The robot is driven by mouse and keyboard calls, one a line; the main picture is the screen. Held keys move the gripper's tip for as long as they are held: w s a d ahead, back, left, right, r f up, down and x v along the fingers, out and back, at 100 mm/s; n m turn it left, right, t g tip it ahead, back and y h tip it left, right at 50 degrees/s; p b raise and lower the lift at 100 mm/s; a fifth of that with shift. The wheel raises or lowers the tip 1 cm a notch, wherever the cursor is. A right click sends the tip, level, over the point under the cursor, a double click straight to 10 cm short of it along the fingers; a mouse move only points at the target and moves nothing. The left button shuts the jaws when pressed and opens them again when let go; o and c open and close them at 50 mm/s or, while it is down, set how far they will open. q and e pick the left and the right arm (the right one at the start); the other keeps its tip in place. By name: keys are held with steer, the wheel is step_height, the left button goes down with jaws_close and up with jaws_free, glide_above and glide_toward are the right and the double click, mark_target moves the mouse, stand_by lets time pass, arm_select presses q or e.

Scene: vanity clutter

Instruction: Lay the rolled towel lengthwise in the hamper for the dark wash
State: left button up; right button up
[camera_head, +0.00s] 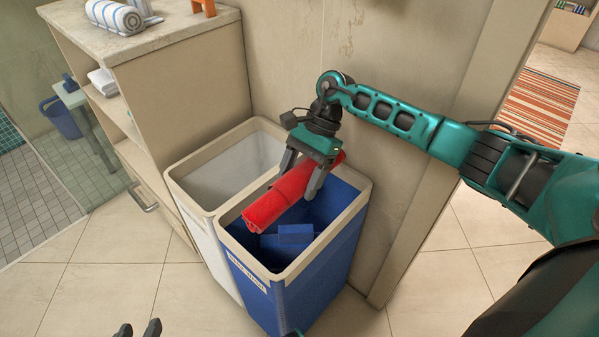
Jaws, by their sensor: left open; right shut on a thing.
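The rolled towel is red (278,202) and is held over the opening of the blue hamper (342,250). My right gripper (303,180) is shut on it near its upper right end. The roll points from lower left to upper right, roughly along the divide between the two hampers, and its near end is close to the blue hamper's left rim. The blue hamper has a pale rim, a label on its front too blurred to read, and blue material inside. My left gripper (138,330) is open at the bottom edge, only its fingertips showing, away from the towel.
A white hamper (187,190) stands open directly left of the blue one. A shelf cabinet (190,80) with a striped rolled towel (118,15) on top stands behind it. A wall edge rises close to the blue hamper's right. The floor in front is clear.

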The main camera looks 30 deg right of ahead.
steer(key=shift+f+b, duration=0.35)
steer(key=shift+f, duration=0.5)
steer(key=shift+f+b, duration=0.65)
steer(key=shift+f, duration=2.9)
arm_select(q)
steer(key=shift+w+d+f, duration=0.2)
steer(key=shift+d+f, duration=0.05)
steer(key=shift+f, duration=0.2)
arm_select(e)
steer(key=shift+f, duration=0.7)
arm_select(q)
steer(key=shift+s+f, duration=0.1)
steer(key=shift+s, duration=0.05)
arm_select(e)
steer(key=o, duration=1.2)
